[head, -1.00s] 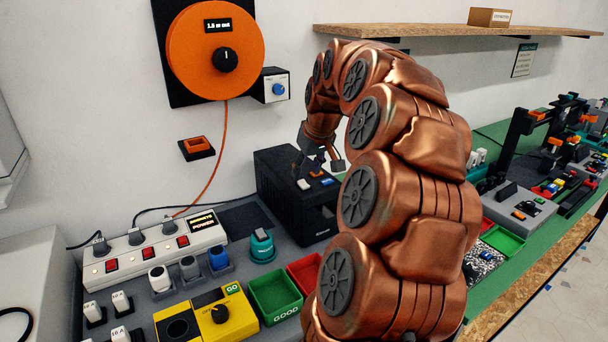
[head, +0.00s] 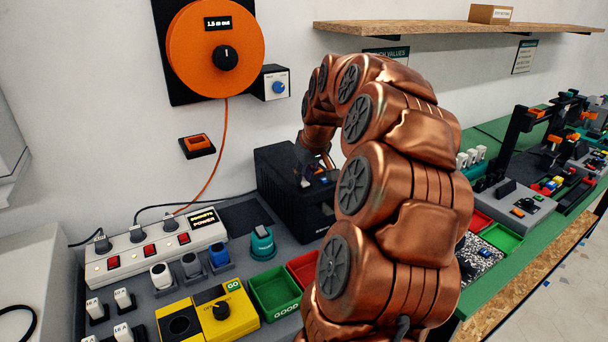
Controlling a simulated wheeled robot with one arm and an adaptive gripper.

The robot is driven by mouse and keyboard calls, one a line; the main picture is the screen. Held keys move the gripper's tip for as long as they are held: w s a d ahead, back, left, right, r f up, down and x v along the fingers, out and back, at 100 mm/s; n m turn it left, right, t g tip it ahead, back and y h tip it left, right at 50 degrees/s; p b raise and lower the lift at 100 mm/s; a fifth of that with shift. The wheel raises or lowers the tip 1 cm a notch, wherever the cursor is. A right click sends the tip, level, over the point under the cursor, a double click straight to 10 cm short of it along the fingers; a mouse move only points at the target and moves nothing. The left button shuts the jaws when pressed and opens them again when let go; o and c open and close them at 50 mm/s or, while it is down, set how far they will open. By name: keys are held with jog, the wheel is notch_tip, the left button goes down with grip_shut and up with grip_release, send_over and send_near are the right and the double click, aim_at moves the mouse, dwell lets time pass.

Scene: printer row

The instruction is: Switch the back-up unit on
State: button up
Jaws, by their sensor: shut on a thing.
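The back-up unit, a black box (head: 279,193), stands on the grey bench mat against the wall. Its top carries a white control (head: 305,183) and a blue one (head: 325,181). My gripper (head: 312,174) is down at the top of this box, among these small controls. It is small and dark in the head view, and its fingers are hard to separate from the box. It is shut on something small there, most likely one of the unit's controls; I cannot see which. The orange control between them is now hidden. My copper arm covers the box's right side.
Left of the box are a white power strip (head: 152,250) with red switches, a teal knobbed device (head: 262,244) and a yellow box (head: 226,313). A green tray (head: 274,293) and a red tray (head: 303,268) lie in front. An orange reel (head: 215,50) and a shelf (head: 450,32) are above.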

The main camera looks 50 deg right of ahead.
grip_shut()
jog(key=shift+d, duration=0.1)
jog(key=shift+w+d+g, duration=0.1)
jog(key=shift+w+g, duration=0.15)
jog(key=shift+g, duration=0.45)
jog(key=shift+w+g+y+p, duration=0.2)
jog(key=shift+g+y, duration=0.1)
jog(key=shift+g, duration=0.3)
jog(key=shift+w+g+y+p, duration=0.15)
jog(key=shift+g+y, duration=0.15)
jog(key=shift+g, duration=0.3)
jog(key=shift+s, duration=0.1)
jog(key=o, duration=0.7)
grip_release()
jog(key=shift+r, duration=0.1)
jog(key=shift+s+r, duration=0.1)
jog(key=shift+r, duration=3.5)
